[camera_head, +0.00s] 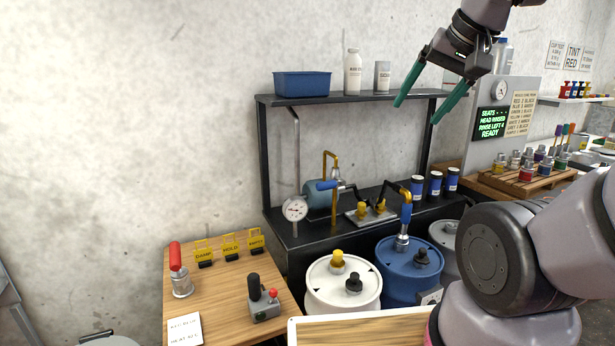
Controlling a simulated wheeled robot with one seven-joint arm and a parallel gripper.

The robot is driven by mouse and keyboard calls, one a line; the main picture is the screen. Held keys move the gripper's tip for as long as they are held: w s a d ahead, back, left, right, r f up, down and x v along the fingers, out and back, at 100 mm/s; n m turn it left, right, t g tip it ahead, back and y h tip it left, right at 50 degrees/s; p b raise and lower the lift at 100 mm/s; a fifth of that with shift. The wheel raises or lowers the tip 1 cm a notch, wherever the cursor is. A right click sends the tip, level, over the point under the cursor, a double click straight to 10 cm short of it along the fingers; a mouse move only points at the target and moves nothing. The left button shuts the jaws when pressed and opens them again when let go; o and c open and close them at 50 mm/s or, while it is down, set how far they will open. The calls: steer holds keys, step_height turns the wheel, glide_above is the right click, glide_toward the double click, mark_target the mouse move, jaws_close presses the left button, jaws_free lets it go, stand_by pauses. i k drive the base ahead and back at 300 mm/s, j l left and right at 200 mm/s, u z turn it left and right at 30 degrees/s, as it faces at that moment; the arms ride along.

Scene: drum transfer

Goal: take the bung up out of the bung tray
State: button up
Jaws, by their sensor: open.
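A flat grey tray (355,220), which looks like the bung tray, lies on the lower black bench among pipes and fittings. Yellow bungs (362,210) stand upright in it. A dark curved bar passes close above them and partly hides the tray. My gripper (417,112) is at the upper right, with its two green fingers spread and pointing down-left. It is empty, well above the tray and to its right, in front of the upper shelf.
The upper shelf (350,100) carries a blue bin (302,84), a white bottle (352,72) and a grey can (382,76). A brass pipe (334,190) rises left of the tray. Blue cans (435,186) stand to its right. White (330,290) and blue (400,275) drums stand in front.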

mark_target(382, 209)
steer(key=i+l+u, duration=0.15)
steer(key=l+u, duration=0.15)
steer(key=l, duration=0.3)
steer(key=i+l+u, duration=0.1)
steer(key=l+u, duration=0.2)
steer(key=l, duration=0.3)
